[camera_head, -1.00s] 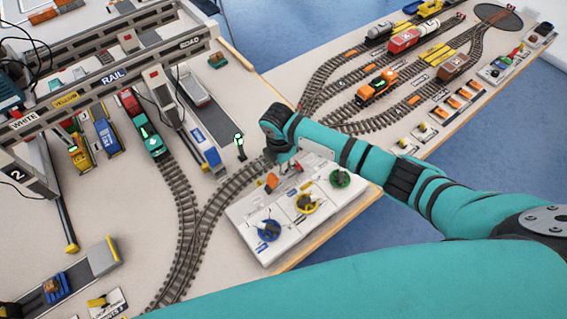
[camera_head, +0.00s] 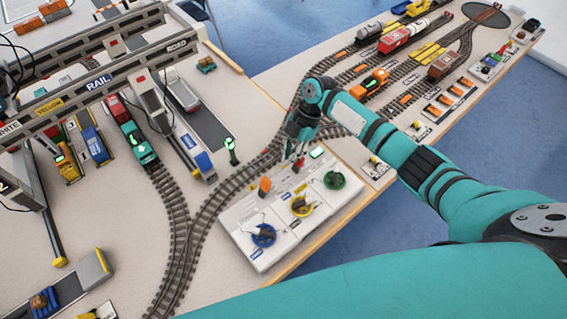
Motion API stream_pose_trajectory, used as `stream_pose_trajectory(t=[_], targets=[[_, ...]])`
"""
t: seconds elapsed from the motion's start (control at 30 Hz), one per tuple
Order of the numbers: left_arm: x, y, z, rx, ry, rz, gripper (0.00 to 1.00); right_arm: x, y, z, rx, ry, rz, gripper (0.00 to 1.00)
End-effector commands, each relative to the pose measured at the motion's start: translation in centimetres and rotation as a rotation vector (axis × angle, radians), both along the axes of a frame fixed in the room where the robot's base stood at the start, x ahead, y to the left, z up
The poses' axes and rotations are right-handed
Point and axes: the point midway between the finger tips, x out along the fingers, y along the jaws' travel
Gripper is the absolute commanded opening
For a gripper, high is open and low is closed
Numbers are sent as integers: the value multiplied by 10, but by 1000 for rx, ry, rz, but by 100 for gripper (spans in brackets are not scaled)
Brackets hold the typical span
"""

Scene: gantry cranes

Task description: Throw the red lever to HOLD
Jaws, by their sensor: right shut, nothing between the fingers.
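The red lever (camera_head: 299,165) is a small red piece at the back edge of the white control panel (camera_head: 252,214). Its exact tilt and any HOLD mark are too small to read. My right gripper (camera_head: 292,154) points down just behind and above the lever, with its fingers closed and nothing seen between them. Whether a fingertip touches the lever I cannot tell. A green lit indicator (camera_head: 317,153) shows right of the lever. My left gripper is out of view.
A teal locomotive (camera_head: 139,145) stands to the left.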

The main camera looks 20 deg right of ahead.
Motion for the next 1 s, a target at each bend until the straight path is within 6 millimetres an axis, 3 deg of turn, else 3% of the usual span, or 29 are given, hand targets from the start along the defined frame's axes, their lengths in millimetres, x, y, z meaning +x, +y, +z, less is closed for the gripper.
stream_pose_trajectory(t=[1.0], targets=[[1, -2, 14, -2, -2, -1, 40, 0, 0, 17, -4, -2, -1, 0]])
